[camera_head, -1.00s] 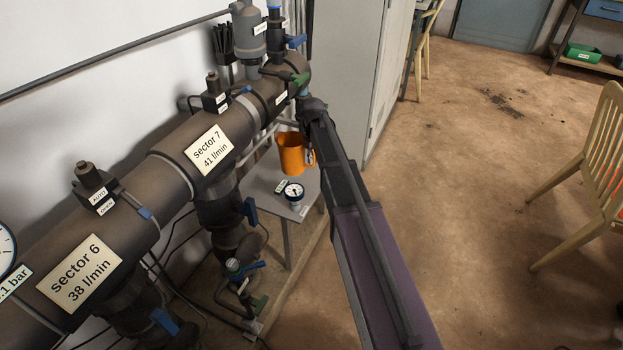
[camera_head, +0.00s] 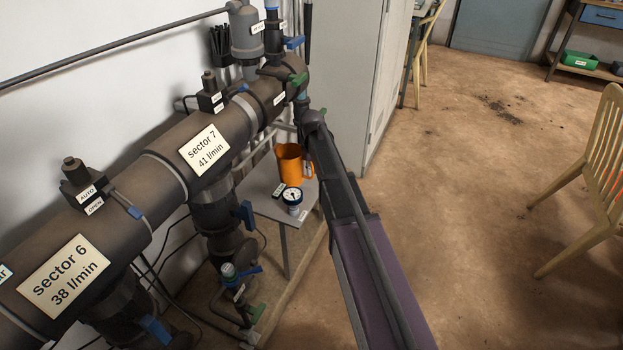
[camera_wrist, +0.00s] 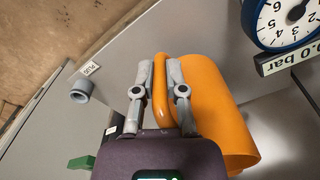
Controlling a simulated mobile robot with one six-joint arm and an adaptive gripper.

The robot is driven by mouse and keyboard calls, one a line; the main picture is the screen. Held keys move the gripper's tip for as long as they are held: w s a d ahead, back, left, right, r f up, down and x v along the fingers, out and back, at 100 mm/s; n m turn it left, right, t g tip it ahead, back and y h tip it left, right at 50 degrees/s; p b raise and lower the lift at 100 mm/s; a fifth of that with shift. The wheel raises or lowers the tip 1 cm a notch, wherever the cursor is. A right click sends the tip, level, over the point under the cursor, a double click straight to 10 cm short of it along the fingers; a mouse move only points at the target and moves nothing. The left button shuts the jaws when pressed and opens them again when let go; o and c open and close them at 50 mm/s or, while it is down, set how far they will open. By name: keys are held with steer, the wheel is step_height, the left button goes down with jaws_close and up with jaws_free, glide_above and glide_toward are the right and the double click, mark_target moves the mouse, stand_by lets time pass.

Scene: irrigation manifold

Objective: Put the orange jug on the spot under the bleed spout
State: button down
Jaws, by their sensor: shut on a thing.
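The orange jug (camera_head: 290,166) is upright over the small grey stand (camera_head: 258,192), behind the pressure gauge; I cannot tell whether its base touches the stand. My gripper (camera_head: 308,166) is at the jug's right side, partly hidden by my arm. In the wrist view my gripper (camera_wrist: 159,88) has its two fingers closed around the handle of the jug (camera_wrist: 215,110). A green-handled valve (camera_head: 299,79) sits at the manifold's far end, above the jug's level. The bleed spout cannot be made out clearly, and the spot under it is not visible.
The pressure gauge (camera_head: 292,196) is close in front of the jug. The manifold pipe (camera_head: 150,180) runs along the left. A grey cabinet (camera_head: 345,85) stands behind. Open floor lies right.

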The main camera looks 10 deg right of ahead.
mark_target(312, 177)
steer(key=shift+f+b, duration=1.45)
steer(key=shift+f, duration=0.2)
steer(key=c, duration=0.7)
jaws_free()
steer(key=shift+r, duration=0.2)
step_height(312, 177, up, 12)
steer(key=p, duration=1.2)
steer(key=shift+f, duration=0.15)
steer(key=shift+s, duration=0.1)
